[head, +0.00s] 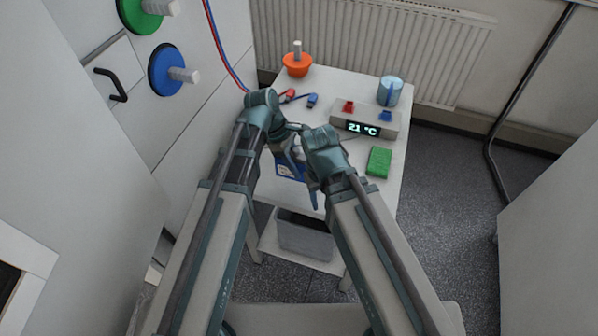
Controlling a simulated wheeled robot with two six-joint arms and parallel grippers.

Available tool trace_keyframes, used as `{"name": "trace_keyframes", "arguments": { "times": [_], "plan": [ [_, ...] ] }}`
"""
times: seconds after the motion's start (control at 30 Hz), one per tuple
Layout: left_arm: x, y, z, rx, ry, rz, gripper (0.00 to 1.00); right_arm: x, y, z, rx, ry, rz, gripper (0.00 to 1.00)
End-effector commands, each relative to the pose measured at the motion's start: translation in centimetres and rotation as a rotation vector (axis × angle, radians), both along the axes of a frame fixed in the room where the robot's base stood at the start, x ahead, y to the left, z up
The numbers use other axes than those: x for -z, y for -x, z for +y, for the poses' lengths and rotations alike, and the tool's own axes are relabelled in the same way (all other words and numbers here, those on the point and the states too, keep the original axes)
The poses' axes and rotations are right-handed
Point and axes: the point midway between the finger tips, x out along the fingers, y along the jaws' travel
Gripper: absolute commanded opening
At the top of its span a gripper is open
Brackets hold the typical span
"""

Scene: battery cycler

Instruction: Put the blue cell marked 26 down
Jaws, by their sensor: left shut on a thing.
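The blue cell (287,171) shows on the near side of the white table (300,193), partly covered by my grippers. Pale marks are on its face, but I cannot read a number. My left gripper (291,155) is shut on the blue cell from above. Whether the cell touches the tabletop is hidden. My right gripper (314,188) is just to the right of the cell, close to my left gripper. Its fingers are partly hidden, and I cannot tell whether they are open or shut.
A grey device (377,117) with a 21 °C display and red and blue terminals stands at the right. A green block (379,161) lies in front of it.

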Motion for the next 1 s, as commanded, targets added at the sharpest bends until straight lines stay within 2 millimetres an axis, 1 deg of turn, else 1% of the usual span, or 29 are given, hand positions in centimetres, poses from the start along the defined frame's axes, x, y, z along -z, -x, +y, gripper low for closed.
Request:
{"name": "trace_keyframes", "arguments": {
  "times": [0.03,0.07,0.1,0.2,0.3,0.63,0.77,0.8,0.93,0.97,1.0],
  "plan": [
    [0.1,-0.5,-0.7,0.003,0.001,-0.001,0.0,0.1,0.0,0.0,0.0,0.0,0.0,0.5],
    [0.5,-0.5,-0.8,0.003,0.001,-0.001,0.0,0.5,0.0,0.0,0.0,0.0,0.0,0.5],
    [1.3,-0.4,-0.6,0.002,0.001,0.0,0.0,1.3,0.0,0.0,0.0,0.0,0.0,0.5],
    [2.7,-0.3,-0.6,0.001,0.001,0.0,0.0,2.7,0.0,0.0,0.0,0.0,0.0,0.5],
    [3.6,-0.3,-0.6,0.001,0.001,0.0,0.0,3.6,0.0,0.0,0.0,0.0,0.0,0.5],
    [3.6,-0.3,-0.6,0.001,0.001,0.0,0.0,3.6,0.0,0.0,0.0,0.0,0.0,0.5],
    [4.0,-0.3,-0.6,0.001,0.001,0.0,0.0,4.0,0.0,0.0,0.0,0.0,0.0,0.5],
    [3.9,-0.3,-0.5,0.001,0.0,0.0,0.39,3.9,0.0,0.0,0.0,0.0,0.0,0.5],
    [3.9,-0.3,-0.6,0.001,0.0,0.0,0.62,3.9,0.0,0.0,0.0,0.0,0.0,0.5],
    [3.9,-0.3,-0.6,0.001,0.0,0.0,0.65,3.9,0.0,0.0,0.0,0.0,0.0,0.5],
    [3.9,-0.3,-0.6,0.001,0.0,0.0,0.65,3.9,0.0,0.0,0.0,0.0,0.0,0.5]
  ]
}}
